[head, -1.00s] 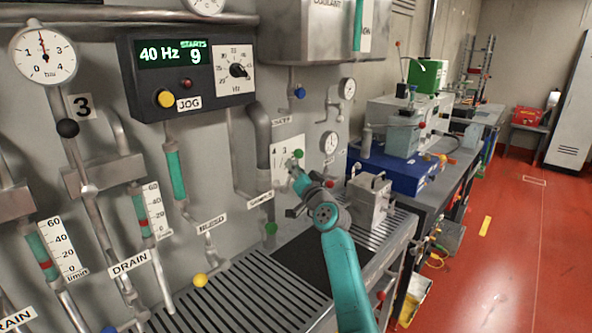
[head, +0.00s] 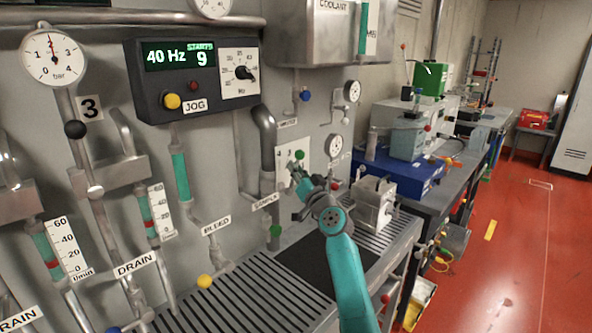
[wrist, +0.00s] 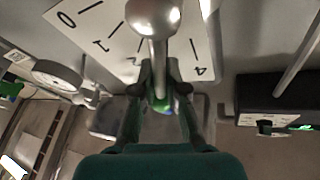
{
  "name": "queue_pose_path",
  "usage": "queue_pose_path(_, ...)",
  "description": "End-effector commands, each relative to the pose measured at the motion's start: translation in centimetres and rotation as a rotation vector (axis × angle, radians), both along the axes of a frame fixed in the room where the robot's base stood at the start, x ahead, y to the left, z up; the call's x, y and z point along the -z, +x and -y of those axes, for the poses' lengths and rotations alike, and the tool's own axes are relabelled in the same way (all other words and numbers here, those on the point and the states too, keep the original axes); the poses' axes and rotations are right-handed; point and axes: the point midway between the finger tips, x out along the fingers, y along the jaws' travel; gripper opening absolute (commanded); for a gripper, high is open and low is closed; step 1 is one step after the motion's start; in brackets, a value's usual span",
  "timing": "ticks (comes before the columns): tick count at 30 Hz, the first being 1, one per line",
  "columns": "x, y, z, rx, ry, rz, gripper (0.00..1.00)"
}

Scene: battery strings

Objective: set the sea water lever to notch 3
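In the wrist view the plate (wrist: 92,30) shows 0, 1 and 4. The lever's silver part (wrist: 154,16) hides its middle marks, so the exact notch is unclear. My gripper (wrist: 160,75) has its narrowed fingers on either side of the lever by the green ball. Whether they touch it is unclear.
A control box with a 40 Hz display (head: 190,77) hangs left of my gripper. A metal block with a handle (head: 372,204) stands on the grated bench (head: 225,305) below right. Pipes run along the wall.

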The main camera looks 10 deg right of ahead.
Motion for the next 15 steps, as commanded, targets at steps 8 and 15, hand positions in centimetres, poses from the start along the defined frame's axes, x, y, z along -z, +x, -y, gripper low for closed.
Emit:
queue_pose_path(8,0.02,0.00,-0.01,0.000,0.001,0.000,0.36)
queue_pose_path(15,0.24,-0.64,0.23,0.000,0.002,0.000,0.36)
